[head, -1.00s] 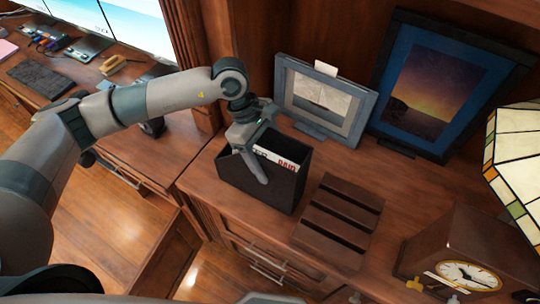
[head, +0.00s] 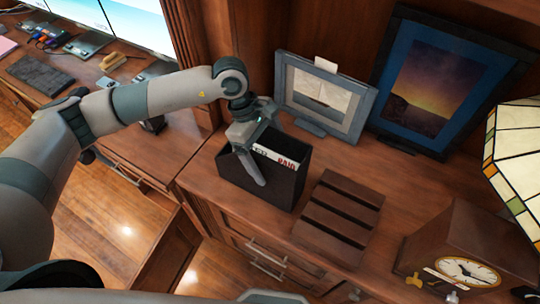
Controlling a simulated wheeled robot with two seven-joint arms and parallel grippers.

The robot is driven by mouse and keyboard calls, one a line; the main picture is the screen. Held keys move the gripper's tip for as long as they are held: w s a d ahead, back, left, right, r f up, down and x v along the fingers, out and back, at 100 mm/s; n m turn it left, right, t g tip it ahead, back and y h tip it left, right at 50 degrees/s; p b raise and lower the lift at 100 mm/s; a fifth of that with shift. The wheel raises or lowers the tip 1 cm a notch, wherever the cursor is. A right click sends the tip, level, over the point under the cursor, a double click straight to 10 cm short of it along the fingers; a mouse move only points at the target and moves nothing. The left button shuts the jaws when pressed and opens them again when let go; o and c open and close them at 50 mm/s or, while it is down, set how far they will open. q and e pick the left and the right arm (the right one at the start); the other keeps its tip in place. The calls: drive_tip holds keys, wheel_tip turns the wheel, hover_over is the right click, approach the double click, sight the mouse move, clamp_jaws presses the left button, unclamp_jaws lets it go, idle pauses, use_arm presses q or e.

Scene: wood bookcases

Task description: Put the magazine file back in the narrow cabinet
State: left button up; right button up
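The magazine file (head: 284,190) is a dark, open-topped box with papers (head: 277,162) inside. It stands upright on the wooden cabinet top, left of a slatted dark organizer. My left gripper (head: 256,157) is at its upper left end. One finger hangs down over the near face of the file; the other finger is mostly hidden, so its grip on the file is unclear. An open wooden door or panel (head: 168,258) stands out below the cabinet top at lower left; any compartment behind it is hidden. My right gripper is not in view.
The slatted organizer (head: 338,217) lies right of the file. Behind stand a grey picture frame (head: 320,98) and a blue-matted picture (head: 428,95). A wooden clock (head: 468,250) and a stained-glass lamp (head: 515,170) are at right. A desk with a keyboard (head: 38,73) is at left.

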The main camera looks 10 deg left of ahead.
use_arm(q)
drive_tip(key=b+v, duration=0.5)
drive_tip(key=v, duration=0.7)
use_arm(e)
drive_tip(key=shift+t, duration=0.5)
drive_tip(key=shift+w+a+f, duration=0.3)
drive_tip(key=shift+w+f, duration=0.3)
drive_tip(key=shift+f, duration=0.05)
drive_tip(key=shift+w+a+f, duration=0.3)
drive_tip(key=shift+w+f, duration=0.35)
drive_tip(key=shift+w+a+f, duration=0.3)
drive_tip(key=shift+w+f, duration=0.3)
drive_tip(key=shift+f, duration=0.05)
use_arm(q)
drive_tip(key=shift+r, duration=0.1)
drive_tip(key=shift+s+d, duration=0.1)
drive_tip(key=shift+d, duration=0.05)
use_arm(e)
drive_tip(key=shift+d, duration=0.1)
